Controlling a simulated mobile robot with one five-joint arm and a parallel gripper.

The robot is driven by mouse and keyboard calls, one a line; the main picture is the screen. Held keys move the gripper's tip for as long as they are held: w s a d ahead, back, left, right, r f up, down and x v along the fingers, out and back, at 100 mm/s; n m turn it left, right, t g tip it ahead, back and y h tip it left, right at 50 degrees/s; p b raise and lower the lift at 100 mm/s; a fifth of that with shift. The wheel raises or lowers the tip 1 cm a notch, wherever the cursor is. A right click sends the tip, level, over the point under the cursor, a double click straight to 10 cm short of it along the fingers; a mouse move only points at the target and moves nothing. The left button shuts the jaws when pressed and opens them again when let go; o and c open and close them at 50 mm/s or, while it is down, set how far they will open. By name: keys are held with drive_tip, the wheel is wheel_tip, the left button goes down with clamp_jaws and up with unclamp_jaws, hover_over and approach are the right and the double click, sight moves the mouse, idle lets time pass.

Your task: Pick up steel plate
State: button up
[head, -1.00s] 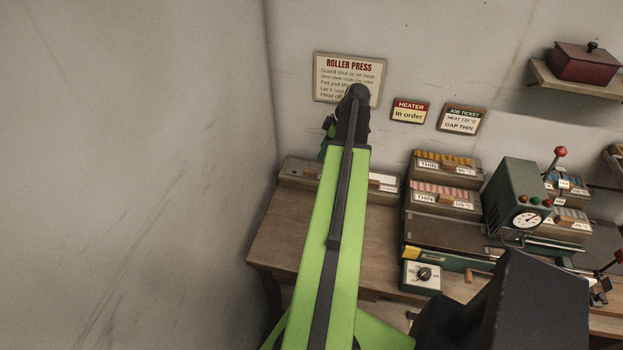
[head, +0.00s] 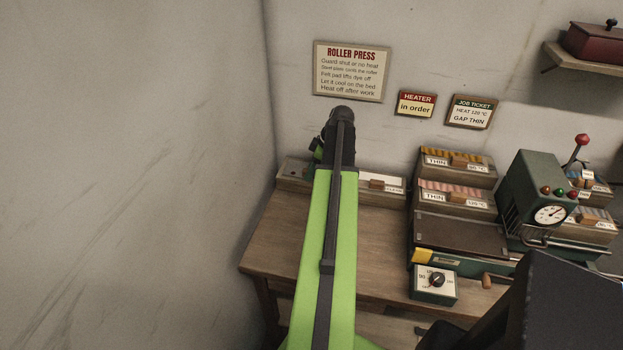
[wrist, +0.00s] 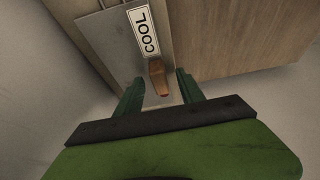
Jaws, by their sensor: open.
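In the wrist view, a grey metal surface (wrist: 103,38), which looks like the steel plate, carries a white COOL label and a brown wooden handle (wrist: 157,70) with a reddish end. My gripper (wrist: 160,78) is open, its two green fingers on either side of the handle with gaps visible. I cannot tell how far above the handle the fingertips are. In the head view, my gripper (head: 317,150) is mostly hidden behind my arm, over the long low holder (head: 293,178) at the back left of the bench.
The wooden bench (head: 295,240) has clear top in front of the holder. A wall stands close on the left. To the right are THIN boxes (head: 455,168), a roller press with a gauge (head: 533,190) and a dial box (head: 434,284). Signs hang on the wall behind.

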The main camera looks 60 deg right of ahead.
clamp_jaws()
idle(1.4)
